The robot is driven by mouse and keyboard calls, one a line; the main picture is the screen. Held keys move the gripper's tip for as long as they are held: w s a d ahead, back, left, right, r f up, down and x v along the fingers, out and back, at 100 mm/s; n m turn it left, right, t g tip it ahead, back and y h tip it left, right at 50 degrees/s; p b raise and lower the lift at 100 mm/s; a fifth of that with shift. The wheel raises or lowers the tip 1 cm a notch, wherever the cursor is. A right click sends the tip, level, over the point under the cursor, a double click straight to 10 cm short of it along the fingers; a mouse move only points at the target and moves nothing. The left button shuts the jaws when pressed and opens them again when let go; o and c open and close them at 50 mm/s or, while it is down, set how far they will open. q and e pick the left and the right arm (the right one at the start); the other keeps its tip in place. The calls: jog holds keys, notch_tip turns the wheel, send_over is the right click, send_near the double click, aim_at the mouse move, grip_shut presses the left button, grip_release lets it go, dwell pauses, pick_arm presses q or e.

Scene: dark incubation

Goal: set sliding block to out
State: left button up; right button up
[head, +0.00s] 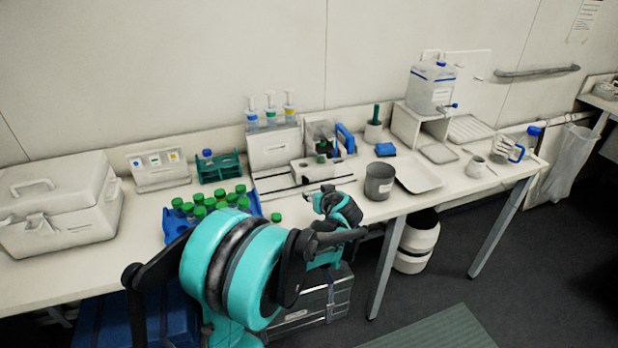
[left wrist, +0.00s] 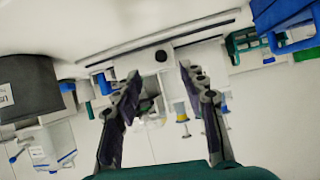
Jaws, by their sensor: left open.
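The sliding block looks to be the white block (head: 312,172) with a dark round knob, set at a dark-lined track (head: 275,190) on the bench. In the left wrist view the white block (left wrist: 148,75) with its black knob shows between my fingers, near the long dark slots (left wrist: 160,38). My left gripper (head: 322,192) is above the bench's front edge, on the near side of the block. Its two fingers (left wrist: 160,78) are apart with nothing held. I cannot tell the exact gap to the knob. My right gripper is not in view.
A grey beaker (head: 379,181) and a white tray (head: 419,177) stand right of the block. A blue rack of green-capped tubes (head: 170,226) is at the left. A white box (head: 274,146) and a blue-handled item (head: 345,139) stand behind the track.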

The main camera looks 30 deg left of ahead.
aim_at(306, 181)
pick_arm(q)
jog(key=shift+n+y, duration=0.7)
jog(key=x, duration=0.5)
jog(key=shift+w+d+r+p, duration=0.2)
jog(key=shift+w+p, duration=0.1)
jog(key=shift+w, duration=0.15)
jog(key=shift+w+a+f, duration=0.15)
jog(key=shift+w+f, duration=0.05)
jog(key=shift+w, duration=0.05)
jog(key=b+x, duration=0.2)
jog(key=x, duration=0.4)
jog(key=shift+w, duration=0.1)
jog(key=shift+w+a+f+t, duration=0.15)
jog(key=shift+w+a+t, duration=0.15)
jog(key=shift+w+a, duration=0.1)
jog(key=shift+s, duration=0.1)
grip_shut()
